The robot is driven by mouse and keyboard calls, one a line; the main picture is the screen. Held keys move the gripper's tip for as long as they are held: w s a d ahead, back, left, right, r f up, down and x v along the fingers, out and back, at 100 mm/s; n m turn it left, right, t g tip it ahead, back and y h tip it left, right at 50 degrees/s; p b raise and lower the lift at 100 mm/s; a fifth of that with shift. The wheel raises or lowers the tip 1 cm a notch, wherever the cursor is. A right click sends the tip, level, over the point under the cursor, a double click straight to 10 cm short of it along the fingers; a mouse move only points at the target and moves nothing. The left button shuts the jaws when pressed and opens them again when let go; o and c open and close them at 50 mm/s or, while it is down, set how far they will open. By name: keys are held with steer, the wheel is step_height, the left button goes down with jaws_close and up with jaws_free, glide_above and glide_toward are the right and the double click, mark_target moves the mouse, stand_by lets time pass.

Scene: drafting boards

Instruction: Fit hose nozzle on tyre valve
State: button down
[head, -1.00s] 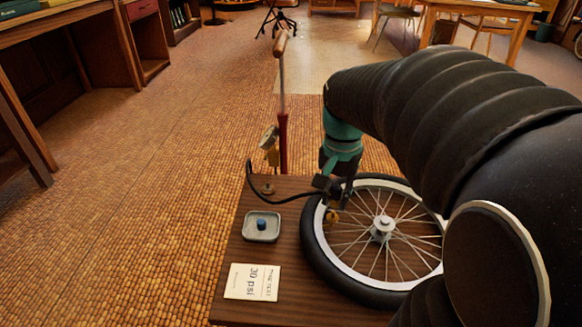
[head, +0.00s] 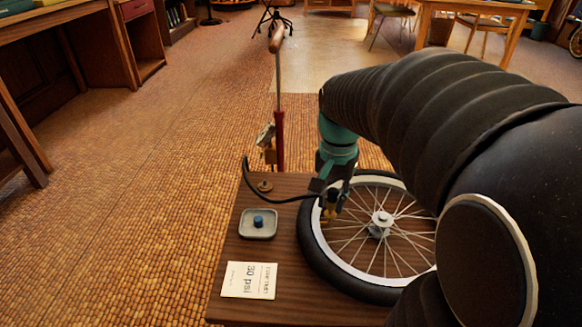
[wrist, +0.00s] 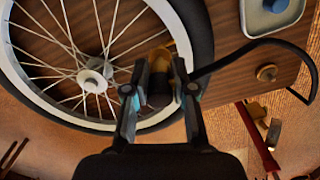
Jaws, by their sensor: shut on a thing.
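My gripper (head: 331,203) is over the left part of the wheel's rim, pointing down. It is shut on the brass-coloured hose nozzle (wrist: 179,68), with a dark part between the fingers in the wrist view. The black hose (head: 285,201) runs from the nozzle to the left in the head view. The spoked wheel (head: 313,236) with its black tyre lies flat on the brown board. I cannot make out the tyre valve; the gripper covers that area, and I cannot tell whether the nozzle touches it.
A grey tray (head: 245,233) holds a blue cap (head: 258,221). A "30 psi" card (head: 249,280) lies at the board's front left. A red pump (head: 279,140) with a wooden handle stands behind the board. A small brass knob (head: 265,186) sits near the back edge.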

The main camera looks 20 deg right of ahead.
steer(key=shift+f+b, duration=0.5)
steer(key=shift+f, duration=0.45)
steer(key=c, duration=0.9)
jaws_free()
steer(key=shift+r, duration=0.1)
